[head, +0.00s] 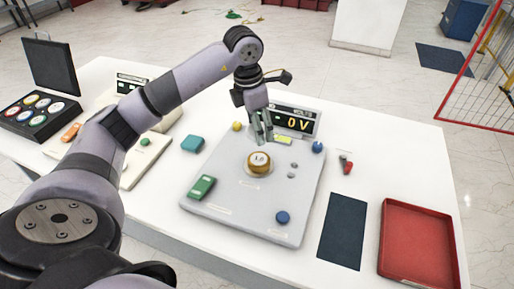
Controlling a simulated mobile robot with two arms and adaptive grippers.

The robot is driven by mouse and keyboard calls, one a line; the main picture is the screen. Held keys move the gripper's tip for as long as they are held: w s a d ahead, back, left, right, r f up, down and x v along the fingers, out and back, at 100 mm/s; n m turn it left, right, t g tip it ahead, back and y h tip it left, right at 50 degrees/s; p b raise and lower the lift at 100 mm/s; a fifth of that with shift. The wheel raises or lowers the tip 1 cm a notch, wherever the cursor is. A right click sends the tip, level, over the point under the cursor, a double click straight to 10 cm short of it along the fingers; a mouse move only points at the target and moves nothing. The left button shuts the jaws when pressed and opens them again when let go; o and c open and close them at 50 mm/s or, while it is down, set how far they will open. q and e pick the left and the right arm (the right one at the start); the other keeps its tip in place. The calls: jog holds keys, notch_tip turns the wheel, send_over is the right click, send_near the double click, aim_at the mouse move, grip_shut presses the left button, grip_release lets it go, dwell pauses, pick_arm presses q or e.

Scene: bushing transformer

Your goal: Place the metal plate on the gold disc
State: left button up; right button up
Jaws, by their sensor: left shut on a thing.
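The gold disc (259,168) sits in a pale ring near the middle of the grey panel (235,190), with a small pale top face. My left gripper (264,139) points down just above and slightly behind the disc. Its fingers are shut on a small grey piece, which I take to be the metal plate; it is hard to tell apart from the grey fingers. Whether it touches the disc cannot be told. My right gripper is not in view.
A display (293,121) reading 0 V stands behind the disc. A green block (202,187), blue knobs (283,217) and small grey studs are on the panel. A dark mat (343,231) and red tray (418,246) lie right.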

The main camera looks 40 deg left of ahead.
pick_arm(q)
send_over(259, 159)
notch_tip(259, 159, down, 5)
jog(key=shift+s+a+f+p, duration=0.1)
jog(key=shift+s+p, duration=0.05)
jog(key=shift+p, duration=0.3)
notch_tip(259, 159, down, 3)
jog(key=shift+f+p, duration=0.15)
jog(key=shift+p, duration=0.4)
jog(key=shift+f, duration=0.45)
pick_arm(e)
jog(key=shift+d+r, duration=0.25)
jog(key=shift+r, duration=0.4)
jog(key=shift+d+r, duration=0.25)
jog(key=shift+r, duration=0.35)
pick_arm(q)
jog(key=shift+f, duration=0.15)
jog(key=o, duration=1.3)
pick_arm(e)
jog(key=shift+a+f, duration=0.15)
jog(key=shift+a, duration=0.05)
